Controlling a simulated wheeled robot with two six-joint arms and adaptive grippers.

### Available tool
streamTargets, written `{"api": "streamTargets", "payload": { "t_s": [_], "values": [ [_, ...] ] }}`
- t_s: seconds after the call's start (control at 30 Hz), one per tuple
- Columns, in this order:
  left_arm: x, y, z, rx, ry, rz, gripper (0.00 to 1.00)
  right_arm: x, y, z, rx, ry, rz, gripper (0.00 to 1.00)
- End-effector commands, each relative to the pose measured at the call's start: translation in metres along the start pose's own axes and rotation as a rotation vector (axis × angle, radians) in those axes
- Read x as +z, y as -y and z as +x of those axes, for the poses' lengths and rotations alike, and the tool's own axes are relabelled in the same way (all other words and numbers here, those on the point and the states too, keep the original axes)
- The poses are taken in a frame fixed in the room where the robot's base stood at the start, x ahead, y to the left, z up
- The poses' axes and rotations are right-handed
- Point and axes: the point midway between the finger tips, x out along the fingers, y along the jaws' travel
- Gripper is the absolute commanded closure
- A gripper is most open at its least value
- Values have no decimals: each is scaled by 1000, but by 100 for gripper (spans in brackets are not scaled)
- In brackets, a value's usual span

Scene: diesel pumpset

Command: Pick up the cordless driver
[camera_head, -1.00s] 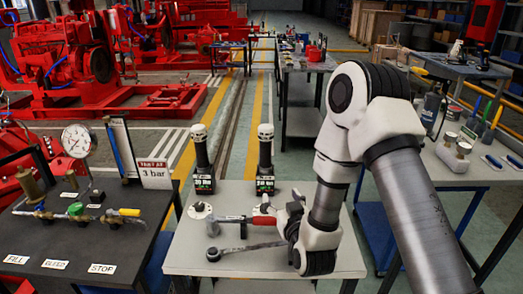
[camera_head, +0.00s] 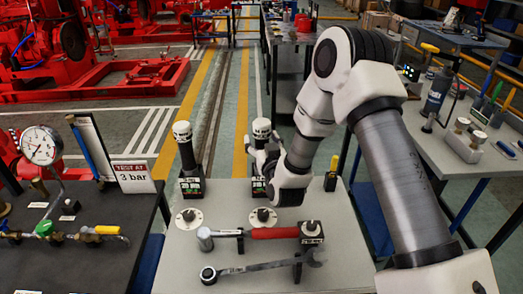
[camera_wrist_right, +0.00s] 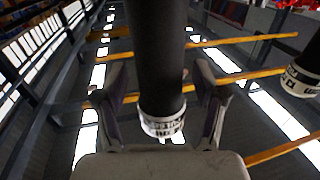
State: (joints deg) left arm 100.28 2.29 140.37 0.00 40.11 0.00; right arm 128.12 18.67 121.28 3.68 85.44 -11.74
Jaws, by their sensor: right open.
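The left one (camera_head: 187,158) stands free. The right one (camera_head: 261,130) is partly hidden by my right gripper (camera_head: 268,158), which is at its body. In the right wrist view, my right gripper's fingers (camera_wrist_right: 158,76) are spread on either side of a black body with a white lettered band (camera_wrist_right: 162,125). The fingers look open, and I cannot tell whether they touch it. The other driver's white band shows at the right edge (camera_wrist_right: 302,80). My left gripper is out of view.
A small yellow-topped item (camera_head: 332,175) stands right of my gripper. A dark gauge bench (camera_head: 90,265) is at left, a crowded side table (camera_head: 440,165) at right.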

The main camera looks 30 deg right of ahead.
Motion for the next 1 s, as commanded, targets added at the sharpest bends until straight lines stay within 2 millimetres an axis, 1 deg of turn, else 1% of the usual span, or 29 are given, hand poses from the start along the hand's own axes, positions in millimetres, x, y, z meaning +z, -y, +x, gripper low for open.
{"api": "streamTargets", "payload": {
  "t_s": [0.03, 0.2, 0.27, 0.3, 0.37, 0.4, 0.77, 0.87, 1.0],
  "values": [
    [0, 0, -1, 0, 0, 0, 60, 0, 0, 2, 0, -1, 0, 30],
    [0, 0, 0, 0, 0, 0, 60, 0, 0, 2, 0, 0, 0, 30],
    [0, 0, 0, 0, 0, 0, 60, 0, 0, 2, 0, 0, 0, 51],
    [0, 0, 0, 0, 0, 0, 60, 0, 0, 2, 0, 0, 0, 65],
    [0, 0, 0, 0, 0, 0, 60, 0, 0, 2, 0, 0, 0, 86],
    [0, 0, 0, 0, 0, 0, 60, 0, 0, 2, 0, 0, 0, 100],
    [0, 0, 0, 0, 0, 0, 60, -2, 0, 2, 0, -1, 1, 100],
    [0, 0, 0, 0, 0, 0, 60, -8, 0, 2, 0, -1, 2, 100],
    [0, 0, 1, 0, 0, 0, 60, -28, 0, 2, 1, -4, 2, 100]
  ]
}}
